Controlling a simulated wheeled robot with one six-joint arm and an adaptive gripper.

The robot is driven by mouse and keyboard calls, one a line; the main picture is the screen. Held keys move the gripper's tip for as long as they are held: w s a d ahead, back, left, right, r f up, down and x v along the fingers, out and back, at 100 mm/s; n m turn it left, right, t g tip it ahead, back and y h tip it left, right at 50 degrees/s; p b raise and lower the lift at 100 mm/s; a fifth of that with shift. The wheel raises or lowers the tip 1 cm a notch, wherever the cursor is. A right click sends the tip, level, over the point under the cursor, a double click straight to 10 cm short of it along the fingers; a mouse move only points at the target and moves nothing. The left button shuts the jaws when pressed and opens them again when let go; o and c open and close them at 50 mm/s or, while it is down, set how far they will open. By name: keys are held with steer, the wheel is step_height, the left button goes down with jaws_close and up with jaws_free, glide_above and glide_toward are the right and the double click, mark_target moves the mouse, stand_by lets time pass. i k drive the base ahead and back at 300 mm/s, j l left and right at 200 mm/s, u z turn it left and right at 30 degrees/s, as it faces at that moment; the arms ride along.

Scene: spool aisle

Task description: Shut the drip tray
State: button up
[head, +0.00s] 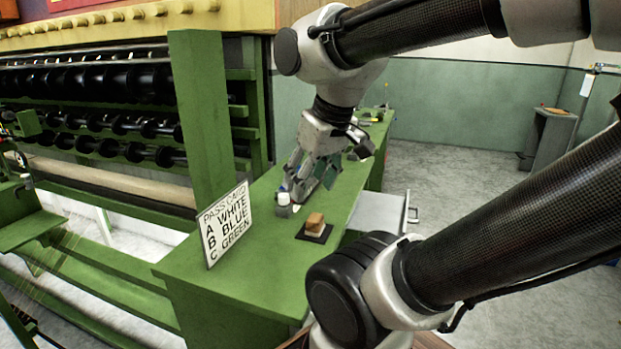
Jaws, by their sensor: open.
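A pale grey drawer-like tray (381,212), which I take to be the drip tray, sticks out from the right side of the green bench (255,232). A handle (411,213) is on its right end. My arm partly hides the near side of the tray. My gripper (309,192) is open and points down over the bench top, left of the tray and apart from it. A small white bottle (284,205) stands close by the fingers; I cannot tell whether they touch.
A sponge-like block (314,223) sits on a dark pad (314,234) on the bench. A pass card sign (226,224) stands at its left edge. A spool machine (95,105) fills the left. The floor (460,185) right of the tray is clear.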

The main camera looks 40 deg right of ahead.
mark_target(374, 211)
steer(key=k+l+z, duration=0.15)
steer(key=l+z, duration=0.35)
steer(key=l, duration=0.35)
steer(key=l+z, duration=0.5)
steer(key=l, duration=0.3)
